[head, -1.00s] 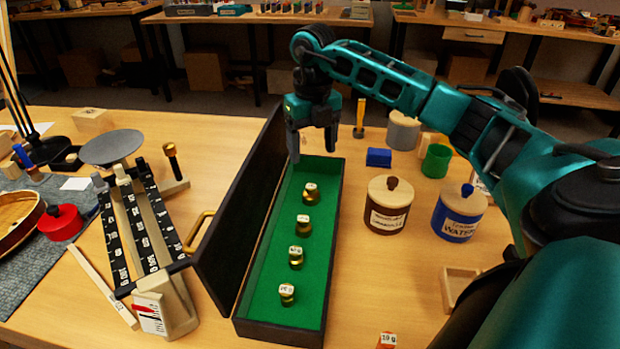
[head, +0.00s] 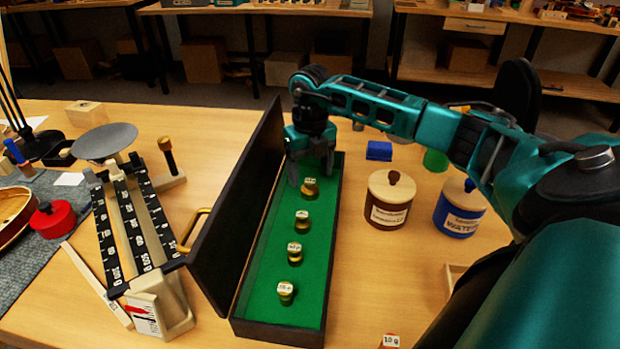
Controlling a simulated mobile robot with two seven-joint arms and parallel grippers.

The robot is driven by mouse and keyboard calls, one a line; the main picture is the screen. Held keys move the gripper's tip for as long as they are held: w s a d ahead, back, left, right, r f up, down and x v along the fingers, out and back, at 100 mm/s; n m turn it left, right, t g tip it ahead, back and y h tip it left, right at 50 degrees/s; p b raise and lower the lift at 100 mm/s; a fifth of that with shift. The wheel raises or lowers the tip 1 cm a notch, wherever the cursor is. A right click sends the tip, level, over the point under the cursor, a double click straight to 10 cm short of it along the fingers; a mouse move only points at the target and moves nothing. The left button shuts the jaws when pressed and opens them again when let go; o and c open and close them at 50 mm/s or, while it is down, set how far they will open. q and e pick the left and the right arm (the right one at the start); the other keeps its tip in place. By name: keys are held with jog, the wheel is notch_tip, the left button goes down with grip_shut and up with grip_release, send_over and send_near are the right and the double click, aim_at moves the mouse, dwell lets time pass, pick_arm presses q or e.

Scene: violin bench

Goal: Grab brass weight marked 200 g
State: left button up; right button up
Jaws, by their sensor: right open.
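A long dark case (head: 276,332) with a green lining stands open in the middle of the bench. Several brass weights with white labels stand in it in a row. The nearer weights, such as the front one (head: 286,294), are clear of the gripper. My left gripper is not in view.
The case's raised lid (head: 235,215) stands along its left side. A brown jar (head: 389,203) and a blue jar (head: 459,212) stand to the right. A balance (head: 140,235) stands to the left. A 10 g weight (head: 390,341) is at the front edge.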

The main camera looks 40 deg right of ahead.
aim_at(309, 180)
notch_tip(309, 180, down, 4)
jog(key=shift+a+r, duration=0.1)
jog(key=shift+c, duration=0.3)
jog(key=c, duration=1.2)
